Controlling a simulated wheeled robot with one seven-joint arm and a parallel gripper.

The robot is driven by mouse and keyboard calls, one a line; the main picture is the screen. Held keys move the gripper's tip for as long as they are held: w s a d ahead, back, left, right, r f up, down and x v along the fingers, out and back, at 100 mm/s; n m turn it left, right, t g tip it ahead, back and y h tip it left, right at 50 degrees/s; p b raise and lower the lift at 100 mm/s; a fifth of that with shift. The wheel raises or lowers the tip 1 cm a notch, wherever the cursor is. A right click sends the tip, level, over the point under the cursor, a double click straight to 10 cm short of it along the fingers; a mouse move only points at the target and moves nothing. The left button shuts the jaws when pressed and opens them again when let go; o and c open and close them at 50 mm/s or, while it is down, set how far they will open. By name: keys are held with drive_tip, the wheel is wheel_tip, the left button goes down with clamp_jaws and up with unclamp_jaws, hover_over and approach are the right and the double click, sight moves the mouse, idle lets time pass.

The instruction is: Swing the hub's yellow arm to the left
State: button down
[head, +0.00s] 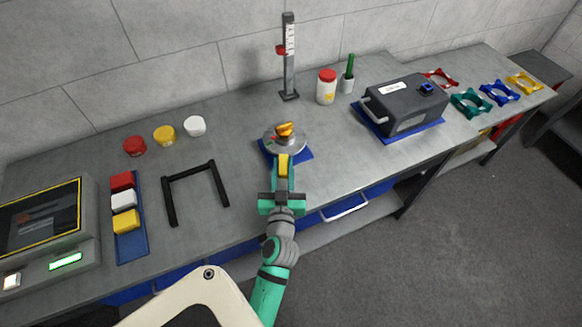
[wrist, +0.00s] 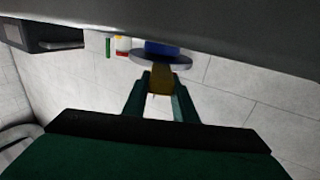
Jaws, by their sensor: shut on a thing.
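The hub (head: 285,139) is a round grey disc with an orange knob on top, on a blue base plate (head: 303,155) at the middle of the bench. Its yellow arm (head: 283,160) points from the hub toward the front edge. My gripper (head: 283,178) comes from the front and is shut on the yellow arm. In the wrist view, the two green fingers of my gripper (wrist: 160,84) stand on either side of the yellow arm (wrist: 161,77), below the grey hub disc (wrist: 160,59). The fingers hide part of the arm.
A red-lidded jar (head: 326,88) and a dark grey case (head: 405,103) are to the right. Bare bench lies around the hub's left side.

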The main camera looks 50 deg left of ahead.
drive_tip(key=shift+s+a, duration=0.15)
drive_tip(key=shift+s, duration=0.05)
idle(0.3)
drive_tip(key=c, duration=1.4)
unclamp_jaws()
drive_tip(key=shift+c, duration=0.2)
drive_tip(key=v, duration=0.9)
drive_tip(key=shift+s+a, duration=0.1)
drive_tip(key=shift+s, duration=0.2)
drive_tip(key=shift+v, duration=0.8)
drive_tip(key=shift+c, duration=0.6)
